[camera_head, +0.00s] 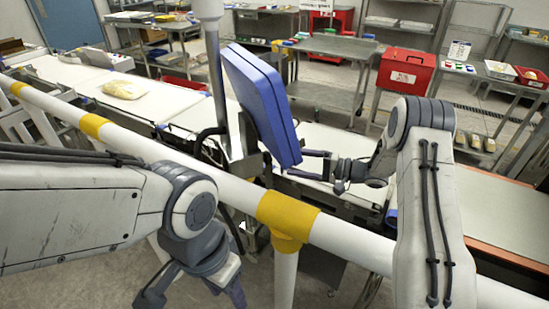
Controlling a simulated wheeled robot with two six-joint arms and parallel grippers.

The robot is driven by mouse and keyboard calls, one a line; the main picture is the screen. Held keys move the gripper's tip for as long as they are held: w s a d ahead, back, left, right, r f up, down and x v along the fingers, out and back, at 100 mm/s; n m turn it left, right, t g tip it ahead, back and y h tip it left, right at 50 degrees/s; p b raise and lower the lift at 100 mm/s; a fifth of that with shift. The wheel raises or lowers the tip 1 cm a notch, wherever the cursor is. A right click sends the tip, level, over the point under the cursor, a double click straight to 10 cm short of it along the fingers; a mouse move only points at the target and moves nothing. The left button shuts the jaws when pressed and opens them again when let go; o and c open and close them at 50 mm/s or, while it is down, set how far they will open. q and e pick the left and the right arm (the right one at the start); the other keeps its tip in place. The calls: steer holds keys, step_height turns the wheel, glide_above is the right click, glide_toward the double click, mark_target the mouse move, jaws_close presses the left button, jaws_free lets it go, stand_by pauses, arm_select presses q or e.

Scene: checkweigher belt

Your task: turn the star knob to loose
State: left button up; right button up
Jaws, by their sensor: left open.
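I cannot make out the star knob for certain in the head view. A thick blue panel (262,100) stands tilted beside a grey post in the middle, over the belt. My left gripper (194,298) points down at the lower edge of the picture, on the near side of the white rail. Its fingers are spread and nothing shows between them. My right gripper (303,164) reaches left over the rail, its fingers apart beside the lower right edge of the blue panel. I cannot tell whether they touch the panel.
A white rail (355,243) with yellow joints (287,218) crosses in front of the belt (65,70). A yellowish bag (124,89) lies on the belt at the left. A red box (404,71) and steel tables stand behind.

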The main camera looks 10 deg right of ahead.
mark_target(265, 158)
steer(key=p+x, duration=0.1)
steer(key=x, duration=0.5)
steer(key=shift+a, duration=0.35)
steer(key=shift+w, duration=0.15)
jaws_close()
steer(key=n+y+b, duration=0.1)
steer(key=b, duration=0.1)
steer(key=f+n+t+y+b, duration=0.1)
steer(key=n+b, duration=0.1)
steer(key=b, duration=0.1)
steer(key=shift+y, duration=0.3)
